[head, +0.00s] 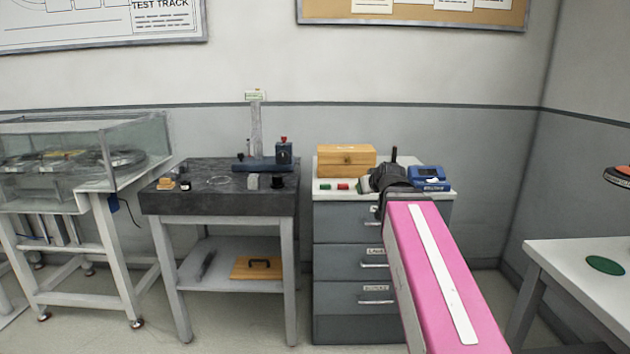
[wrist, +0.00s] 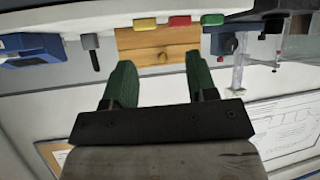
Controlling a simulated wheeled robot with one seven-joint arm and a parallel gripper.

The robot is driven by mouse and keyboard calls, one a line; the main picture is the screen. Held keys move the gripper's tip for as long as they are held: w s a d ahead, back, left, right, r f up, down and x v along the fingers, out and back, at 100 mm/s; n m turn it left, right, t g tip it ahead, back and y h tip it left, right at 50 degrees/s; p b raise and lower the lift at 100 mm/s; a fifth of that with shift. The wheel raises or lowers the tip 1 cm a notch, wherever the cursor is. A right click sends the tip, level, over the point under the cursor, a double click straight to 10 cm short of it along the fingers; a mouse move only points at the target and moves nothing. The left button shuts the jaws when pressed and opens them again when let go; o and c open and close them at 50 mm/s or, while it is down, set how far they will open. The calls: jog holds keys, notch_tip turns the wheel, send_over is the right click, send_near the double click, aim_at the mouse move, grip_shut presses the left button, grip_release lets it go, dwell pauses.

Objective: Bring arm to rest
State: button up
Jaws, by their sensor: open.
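My arm shows in the head view as a pink link with a white stripe, reaching forward from the lower right toward the grey drawer cabinet (head: 335,262). Its dark end is in front of the cabinet top and hides part of it. In the wrist view, which looks upside down, my gripper (wrist: 158,60) has two green fingers spread apart with nothing between them. The wooden box (wrist: 150,38) shows beyond the fingers, apart from them. In the head view the fingers themselves are hard to make out.
The wooden box (head: 346,160), a green block (head: 325,186), a red block (head: 343,186) and a blue device (head: 428,178) stand on the cabinet. A dark-topped table (head: 220,203) is left of it; a white table (head: 590,290) with a green disc (head: 605,265) is at right.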

jog(key=s+f+m+g, duration=0.1)
jog(key=s+f+g, duration=0.2)
jog(key=f, duration=0.9)
jog(key=s+f+m+g+h, duration=0.1)
jog(key=s+f+g, duration=0.3)
jog(key=s+f, duration=0.4)
jog(key=s+d+f+m+g+h, duration=0.1)
jog(key=s+f+g, duration=0.3)
jog(key=f, duration=1.2)
jog(key=shift+s, duration=0.95)
jog(key=shift+d, duration=0.1)
